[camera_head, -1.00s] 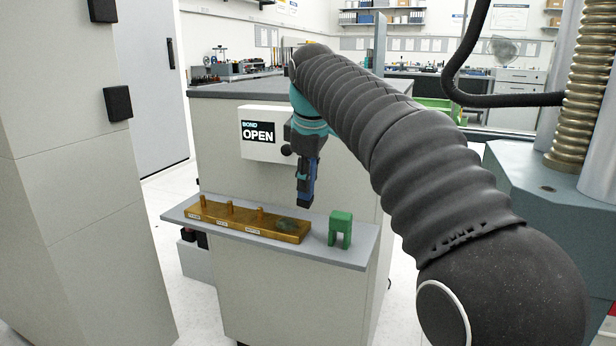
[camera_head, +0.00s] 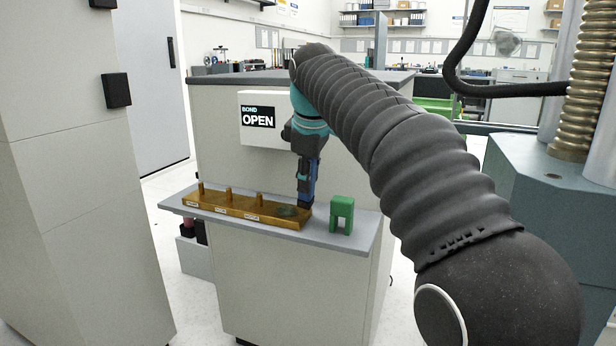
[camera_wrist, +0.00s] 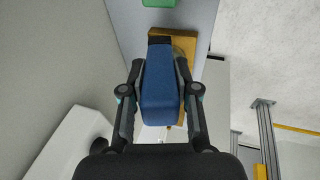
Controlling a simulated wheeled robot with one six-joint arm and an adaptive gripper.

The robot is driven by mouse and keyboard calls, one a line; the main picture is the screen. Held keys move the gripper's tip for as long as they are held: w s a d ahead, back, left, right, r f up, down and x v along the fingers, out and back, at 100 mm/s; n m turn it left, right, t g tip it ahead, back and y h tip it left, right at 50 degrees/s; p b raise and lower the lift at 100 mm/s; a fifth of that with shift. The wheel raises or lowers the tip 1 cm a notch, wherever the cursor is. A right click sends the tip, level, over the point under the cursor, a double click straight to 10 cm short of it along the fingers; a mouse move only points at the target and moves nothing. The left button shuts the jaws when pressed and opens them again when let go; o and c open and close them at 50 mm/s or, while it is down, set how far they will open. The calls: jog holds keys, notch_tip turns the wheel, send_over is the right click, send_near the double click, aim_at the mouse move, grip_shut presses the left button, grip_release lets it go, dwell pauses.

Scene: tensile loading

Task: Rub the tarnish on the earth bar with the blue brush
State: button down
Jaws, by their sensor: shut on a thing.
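The earth bar (camera_head: 240,206) is a brass-coloured bar with three upright posts and small labels, lying on a grey shelf. A dark greenish tarnish patch (camera_head: 287,211) is near its right end. My gripper (camera_head: 309,178) is shut on the blue brush (camera_wrist: 160,85), which points down at the bar's right end, beside the tarnish. The brush's dark tip (camera_wrist: 159,41) overlaps the bar (camera_wrist: 187,44) in the wrist view. I cannot tell whether it touches. The brush hides part of the bar and patch there.
A green stand (camera_head: 342,212) is on the shelf (camera_head: 362,237), right of the bar. A white box with a "BOND OPEN" display (camera_head: 258,118) is on the cabinet face behind the bar. A tall grey cabinet (camera_head: 60,190) is at the left.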

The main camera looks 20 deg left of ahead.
jog(key=shift+f+b, duration=0.45)
jog(key=shift+f, duration=0.3)
dwell(0.4)
